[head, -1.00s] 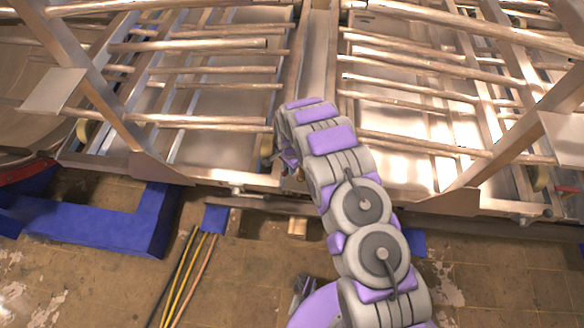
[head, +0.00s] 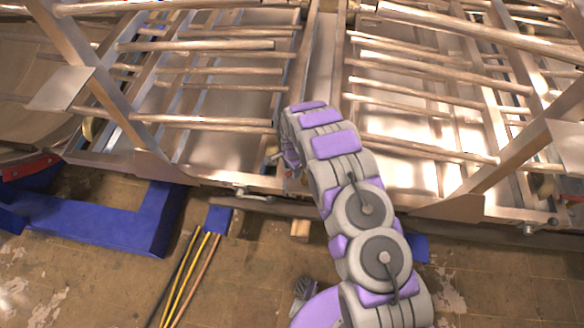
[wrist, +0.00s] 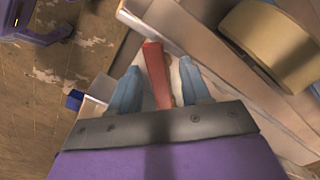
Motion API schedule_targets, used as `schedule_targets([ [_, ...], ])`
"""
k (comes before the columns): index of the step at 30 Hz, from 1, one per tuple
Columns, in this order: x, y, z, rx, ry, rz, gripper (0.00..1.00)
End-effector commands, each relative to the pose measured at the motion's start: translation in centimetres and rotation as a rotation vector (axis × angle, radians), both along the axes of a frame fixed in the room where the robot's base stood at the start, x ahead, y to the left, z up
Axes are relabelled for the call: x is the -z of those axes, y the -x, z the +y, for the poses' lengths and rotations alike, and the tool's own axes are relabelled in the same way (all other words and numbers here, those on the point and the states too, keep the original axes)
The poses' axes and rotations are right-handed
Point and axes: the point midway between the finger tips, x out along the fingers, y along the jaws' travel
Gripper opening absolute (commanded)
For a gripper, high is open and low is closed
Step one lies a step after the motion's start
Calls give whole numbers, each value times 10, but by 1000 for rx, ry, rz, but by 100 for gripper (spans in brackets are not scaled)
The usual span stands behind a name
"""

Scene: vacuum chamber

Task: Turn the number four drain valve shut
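A red valve handle (wrist: 156,74) shows in the wrist view, pointing away from the wrist. My gripper (wrist: 158,72) is open, with one blue-grey finger on each side of the handle. Gaps show between the handle and both fingers, so it is not gripped. In the head view my arm reaches to the lower front edge of the metal frame, and its links mostly hide the gripper and the handle. No valve number is readable.
A metal rack (head: 215,120) of long tubes fills the far side. A tan roller (wrist: 268,45) is close right of my gripper. A blue floor beam (head: 85,225) lies left, with yellow and copper-coloured lines (head: 190,265) beside it. Bare tiled floor lies in front.

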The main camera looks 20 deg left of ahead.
Motion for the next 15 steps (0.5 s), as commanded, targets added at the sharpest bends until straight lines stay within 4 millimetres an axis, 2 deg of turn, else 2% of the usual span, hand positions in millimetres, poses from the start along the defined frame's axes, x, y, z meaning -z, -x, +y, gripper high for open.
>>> schedule_targets([
  [10,-3,0,-2,1,-1,0,49],
  [15,-18,-1,-1,1,-1,-1,49],
])
